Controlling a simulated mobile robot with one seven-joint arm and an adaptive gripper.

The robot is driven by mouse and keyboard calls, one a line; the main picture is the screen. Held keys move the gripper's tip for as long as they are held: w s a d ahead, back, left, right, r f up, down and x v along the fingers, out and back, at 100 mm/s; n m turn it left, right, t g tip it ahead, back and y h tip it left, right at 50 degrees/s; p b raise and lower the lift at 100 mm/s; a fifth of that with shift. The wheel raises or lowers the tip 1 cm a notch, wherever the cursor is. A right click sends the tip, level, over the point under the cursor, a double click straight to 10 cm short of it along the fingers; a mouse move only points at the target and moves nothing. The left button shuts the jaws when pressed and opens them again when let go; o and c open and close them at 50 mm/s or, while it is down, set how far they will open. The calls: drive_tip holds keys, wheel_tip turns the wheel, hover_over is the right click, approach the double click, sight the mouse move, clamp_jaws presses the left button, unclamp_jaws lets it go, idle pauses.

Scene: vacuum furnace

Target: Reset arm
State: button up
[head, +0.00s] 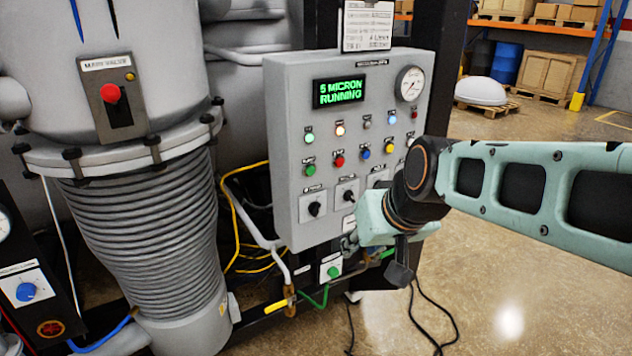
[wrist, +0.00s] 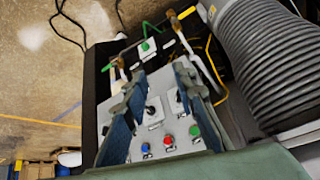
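My gripper (head: 366,244) is in front of the lower right part of the grey control panel (head: 283,150) in the head view. In the wrist view my gripper (wrist: 158,78) has its two fingers spread apart, with nothing between the tips. The panel shows upside down behind and between the fingers, with a black rotary switch (wrist: 151,109) and red, blue and green buttons. I cannot tell whether the fingers touch the panel. My arm reaches in from the right and hides part of the panel's lower right.
The panel display (head: 339,92) reads "5 MICRON RUNNING". A small box with a green button (head: 333,271) sits below the panel. A ribbed bellows (head: 140,240) and a valve box with a red button (head: 110,93) stand left. Cables lie below; open floor (head: 530,240) is at right.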

drive_tip(key=s+r+m+g+h+p, duration=0.1)
drive_tip(key=s+r+p, duration=0.3)
drive_tip(key=s, duration=0.9)
drive_tip(key=shift+d+h, duration=0.3)
drive_tip(key=shift+d, duration=0.15)
